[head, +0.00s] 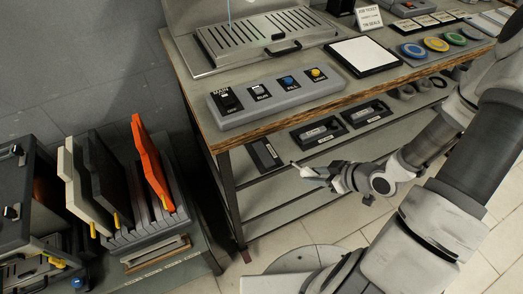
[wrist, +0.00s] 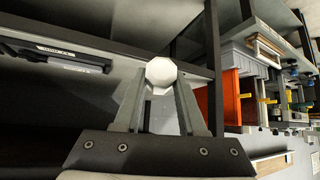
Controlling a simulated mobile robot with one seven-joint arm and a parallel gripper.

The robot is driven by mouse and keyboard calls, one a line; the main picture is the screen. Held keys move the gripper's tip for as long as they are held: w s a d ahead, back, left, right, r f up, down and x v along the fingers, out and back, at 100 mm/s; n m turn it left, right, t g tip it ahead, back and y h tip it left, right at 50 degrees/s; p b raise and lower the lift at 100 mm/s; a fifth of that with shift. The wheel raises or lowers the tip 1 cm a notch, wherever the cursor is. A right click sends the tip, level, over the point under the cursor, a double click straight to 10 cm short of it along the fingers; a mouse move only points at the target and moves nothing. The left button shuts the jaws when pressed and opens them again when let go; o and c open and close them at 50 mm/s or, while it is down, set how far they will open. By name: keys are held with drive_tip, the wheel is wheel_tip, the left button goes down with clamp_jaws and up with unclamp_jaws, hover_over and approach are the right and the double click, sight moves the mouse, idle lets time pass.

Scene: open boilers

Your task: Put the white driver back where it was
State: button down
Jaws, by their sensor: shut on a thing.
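My gripper (wrist: 160,105) is shut on the white driver (wrist: 161,73); its pale, many-sided end shows between the fingertips in the wrist view. In the head view my gripper (head: 330,180) is in front of the workbench, beside the lower shelf, with a small pale piece at its tip. Most of the driver is hidden or too small to make out. On the lower shelf a dark tray (head: 265,155) appears empty. Two black trays to its right, a middle one (head: 320,131) and a right one (head: 366,112), each hold a grey item.
The workbench (head: 225,138) carries a switch panel (head: 278,97), a slotted grate and coloured discs. Its front leg (head: 231,195) stands left of my gripper. A rack with an orange panel (head: 151,165) and dark panels stands at left. The tiled floor in front is clear.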

drive_tip(key=b, duration=0.2)
hover_over(259, 151)
drive_tip(key=s+d, duration=0.2)
drive_tip(key=shift+f, duration=0.1)
drive_tip(key=shift+f+b, duration=0.85)
drive_tip(key=shift+f, duration=0.85)
drive_tip(key=shift+f, duration=0.1)
drive_tip(key=shift+f, duration=0.15)
drive_tip(key=shift+c, duration=2.4)
unclamp_jaws()
drive_tip(key=shift+r, duration=0.25)
